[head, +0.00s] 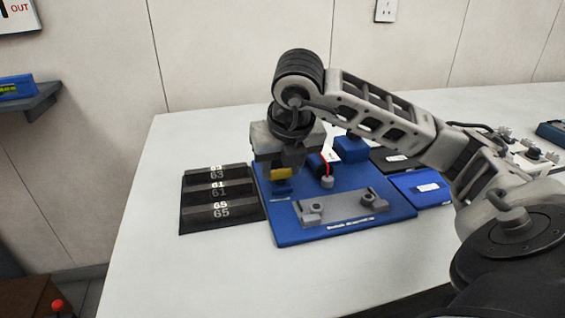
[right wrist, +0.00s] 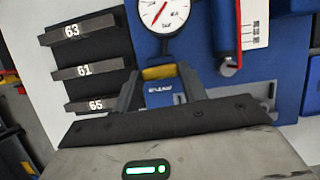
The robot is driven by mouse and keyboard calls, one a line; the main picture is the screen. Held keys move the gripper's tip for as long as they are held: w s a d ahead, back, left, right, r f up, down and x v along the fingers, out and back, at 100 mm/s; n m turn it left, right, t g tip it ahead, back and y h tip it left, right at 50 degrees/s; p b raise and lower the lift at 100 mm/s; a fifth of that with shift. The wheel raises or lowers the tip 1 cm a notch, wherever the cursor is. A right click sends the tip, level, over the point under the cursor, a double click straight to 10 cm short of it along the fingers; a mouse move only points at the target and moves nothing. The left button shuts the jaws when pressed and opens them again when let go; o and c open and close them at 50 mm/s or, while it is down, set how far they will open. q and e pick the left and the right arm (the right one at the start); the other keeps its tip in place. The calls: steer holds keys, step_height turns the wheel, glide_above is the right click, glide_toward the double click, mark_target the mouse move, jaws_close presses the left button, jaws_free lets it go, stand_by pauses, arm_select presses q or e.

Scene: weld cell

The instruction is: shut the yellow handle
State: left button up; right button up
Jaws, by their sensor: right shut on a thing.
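The yellow handle (head: 281,174) sits at the left part of the blue fixture plate (head: 290,235). My right gripper (head: 283,165) is over it from above, shut on the handle. In the right wrist view, the yellow handle (right wrist: 158,72) shows between the two dark fingers of my right gripper (right wrist: 160,84), above a blue block with white lettering (right wrist: 160,92). The gripper body hides part of the handle in the head view. My left gripper is not in view.
A black stepped rack (head: 190,222) marked 63, 61 and 65 stands left of the plate. A grey bracket (head: 340,208) lies on the plate's front. A dial gauge (right wrist: 164,12) is close beyond the fingers. A blue box (head: 420,187) is to the right. The table front is clear.

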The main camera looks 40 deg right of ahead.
steer(key=shift+m, duration=0.3)
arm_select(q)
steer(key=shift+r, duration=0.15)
arm_select(e)
steer(key=o, duration=0.7)
steer(key=shift+r, duration=0.1)
arm_select(q)
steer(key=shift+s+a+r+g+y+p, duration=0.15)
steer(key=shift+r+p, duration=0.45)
steer(key=shift+p, duration=1.25)
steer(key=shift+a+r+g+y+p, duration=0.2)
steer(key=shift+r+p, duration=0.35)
steer(key=shift+p, duration=1.25)
arm_select(e)
steer(key=v, duration=1.5)
steer(key=shift+a+r, duration=0.2)
steer(key=shift+r, duration=0.15)
steer(key=shift+s, duration=0.1)
